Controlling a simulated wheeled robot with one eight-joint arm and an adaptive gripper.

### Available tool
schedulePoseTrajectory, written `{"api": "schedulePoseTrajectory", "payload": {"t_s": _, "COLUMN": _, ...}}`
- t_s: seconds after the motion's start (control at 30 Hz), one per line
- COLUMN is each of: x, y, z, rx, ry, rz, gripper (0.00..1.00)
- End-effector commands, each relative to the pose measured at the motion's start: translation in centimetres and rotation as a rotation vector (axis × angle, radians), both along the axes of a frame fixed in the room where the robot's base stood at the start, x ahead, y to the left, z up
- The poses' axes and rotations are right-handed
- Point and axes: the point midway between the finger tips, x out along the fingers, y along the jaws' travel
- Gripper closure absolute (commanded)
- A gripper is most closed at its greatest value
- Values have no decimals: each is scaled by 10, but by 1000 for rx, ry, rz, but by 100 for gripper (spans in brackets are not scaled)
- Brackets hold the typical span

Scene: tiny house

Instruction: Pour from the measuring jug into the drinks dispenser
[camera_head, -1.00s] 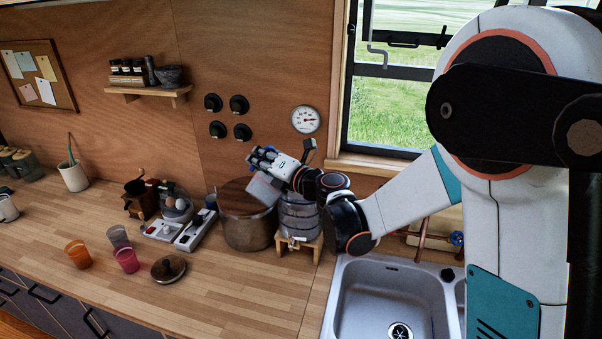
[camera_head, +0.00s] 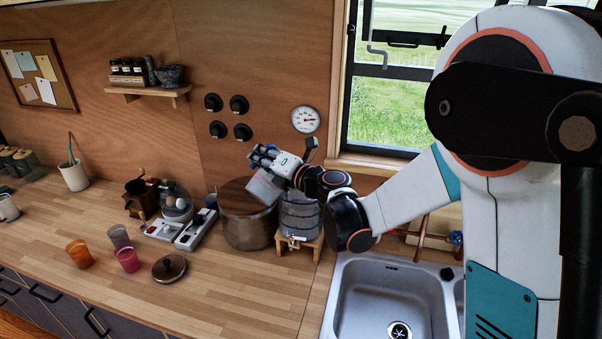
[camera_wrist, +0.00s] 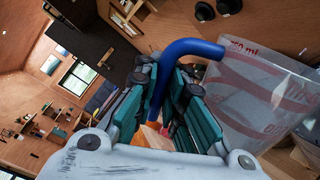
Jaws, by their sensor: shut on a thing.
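The measuring jug is clear with red markings and a blue handle, and fills the right side of the wrist view (camera_wrist: 262,95). My gripper (camera_wrist: 165,118) is shut on its blue handle. In the head view my gripper (camera_head: 268,157) holds the jug (camera_head: 262,186) tilted, above the right rim of a large steel pot and beside the top of the drinks dispenser. The drinks dispenser (camera_head: 299,217) is a clear ribbed vessel on a small wooden stand, with a tap at its front. My gripper and wrist partly hide its top. I cannot tell whether anything is flowing from the jug.
The steel pot (camera_head: 248,228) stands directly left of the dispenser. A sink (camera_head: 385,300) is to the right. Orange (camera_head: 78,254), grey and pink cups and a round lid (camera_head: 169,268) lie further left. The front middle of the counter is clear.

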Motion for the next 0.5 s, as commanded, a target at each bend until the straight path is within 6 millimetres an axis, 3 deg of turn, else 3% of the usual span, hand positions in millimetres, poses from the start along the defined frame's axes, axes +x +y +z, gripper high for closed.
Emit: {"api": "schedulePoseTrajectory", "payload": {"t_s": 0.5, "x": 2, "y": -2, "z": 3, "rx": 15, "ry": 15, "rz": 0, "gripper": 100}}
